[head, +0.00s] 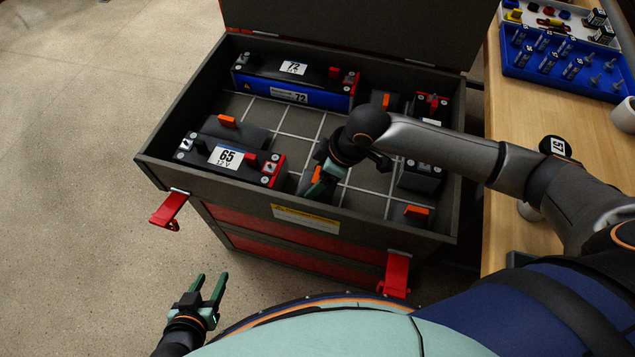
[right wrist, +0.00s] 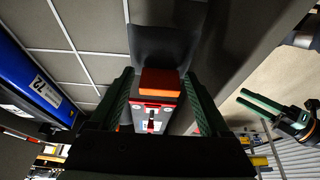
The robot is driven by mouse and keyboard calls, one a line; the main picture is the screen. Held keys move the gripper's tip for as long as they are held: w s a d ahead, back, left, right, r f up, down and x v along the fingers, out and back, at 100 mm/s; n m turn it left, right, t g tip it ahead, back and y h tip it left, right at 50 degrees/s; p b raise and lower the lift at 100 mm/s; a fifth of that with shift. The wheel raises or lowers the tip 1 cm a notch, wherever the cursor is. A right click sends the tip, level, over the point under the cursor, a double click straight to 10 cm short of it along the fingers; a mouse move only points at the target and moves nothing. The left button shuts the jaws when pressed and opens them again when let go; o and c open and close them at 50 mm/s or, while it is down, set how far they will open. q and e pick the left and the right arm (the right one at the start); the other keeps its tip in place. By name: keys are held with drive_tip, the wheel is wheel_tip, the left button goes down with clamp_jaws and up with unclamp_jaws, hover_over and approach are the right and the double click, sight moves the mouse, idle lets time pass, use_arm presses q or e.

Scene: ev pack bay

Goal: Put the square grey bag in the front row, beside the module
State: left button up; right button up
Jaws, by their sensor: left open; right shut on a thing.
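My right gripper (head: 318,182) is shut on the orange tab of a grey bag (right wrist: 165,48) low inside the front part of the open case (head: 152,146). In the head view the gripper and arm hide most of this bag, whose visible part is just right of module 65 (head: 228,157). I cannot tell whether the bag touches the floor or the module. In the right wrist view the orange tab (right wrist: 159,81) is between the fingers, and a module end with red terminals (right wrist: 152,112) is close by. My left gripper (head: 210,284) is open and empty outside the case.
Blue module 72 (head: 292,81) stands in the back row. Other orange-tabbed grey bags lie behind module 65 (head: 227,122) and at the front right corner (head: 416,212). The lid is open. Red latches (head: 396,274) hang in front. A bench (head: 560,110) with a blue tray (head: 520,68) is right.

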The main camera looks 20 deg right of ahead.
sight(331, 187)
wheel_tip(331, 187, down, 3)
drive_tip(key=shift+r, duration=0.15)
use_arm(q)
drive_tip(key=shift+d+f, duration=0.15)
use_arm(e)
drive_tip(key=o, duration=1.5)
drive_tip(key=p+v, duration=0.1)
drive_tip(key=v, duration=0.5)
drive_tip(key=shift+d+r, duration=0.1)
drive_tip(key=shift+r, duration=0.2)
drive_tip(key=shift+s+d+r, duration=0.15)
drive_tip(key=shift+r, duration=0.3)
use_arm(q)
drive_tip(key=shift+s+a+r, duration=0.25)
drive_tip(key=shift+s+a, duration=0.15)
drive_tip(key=shift+s, duration=0.05)
